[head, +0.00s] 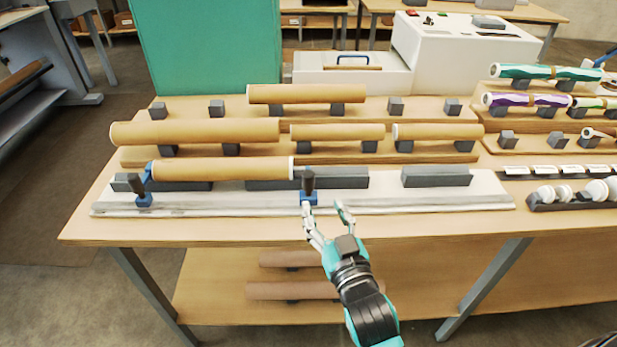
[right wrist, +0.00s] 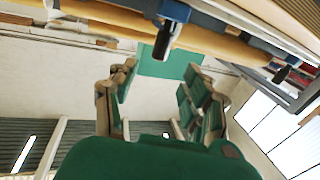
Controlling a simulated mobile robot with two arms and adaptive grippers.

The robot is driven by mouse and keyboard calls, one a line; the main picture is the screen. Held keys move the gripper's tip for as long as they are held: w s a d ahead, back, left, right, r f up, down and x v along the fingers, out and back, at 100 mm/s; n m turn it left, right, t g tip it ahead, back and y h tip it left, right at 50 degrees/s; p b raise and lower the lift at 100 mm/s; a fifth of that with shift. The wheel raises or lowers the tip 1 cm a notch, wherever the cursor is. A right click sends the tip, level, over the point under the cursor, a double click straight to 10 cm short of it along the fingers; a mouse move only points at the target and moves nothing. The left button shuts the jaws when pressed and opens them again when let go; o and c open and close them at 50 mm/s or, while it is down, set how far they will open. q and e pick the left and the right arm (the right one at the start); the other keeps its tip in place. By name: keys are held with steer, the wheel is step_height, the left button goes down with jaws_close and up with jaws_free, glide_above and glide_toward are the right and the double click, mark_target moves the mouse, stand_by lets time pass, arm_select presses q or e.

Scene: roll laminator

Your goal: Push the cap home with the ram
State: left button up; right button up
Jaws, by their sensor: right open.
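A brown cardboard tube (head: 225,169) lies along grey blocks on the pale fixture board (head: 440,200). A white edge, apparently the cap (head: 292,168), shows at its right end; how deep it sits cannot be told. The ram, a blue carriage with a black upright handle (head: 308,181), stands on the rail just right of that end. A similar blue piece with a black handle (head: 144,190) stands at the tube's left end. My right gripper (head: 322,207) is open, in front of the ram. In the right wrist view, the black handle (right wrist: 167,38) shows beyond the open fingers (right wrist: 158,85). My left gripper is out of view.
More tubes (head: 195,131) rest on wooden racks behind the fixture. Caps (head: 570,193) stand in a dark holder at the right, near wrapped rolls (head: 525,100). A white machine (head: 460,55) stands behind. The table's front edge (head: 190,240) is clear.

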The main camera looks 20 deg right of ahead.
mark_target(310, 182)
steer(key=w+b, duration=0.2)
steer(key=w, duration=0.8)
steer(key=shift+f, duration=0.1)
steer(key=shift+w, duration=0.5)
jaws_close()
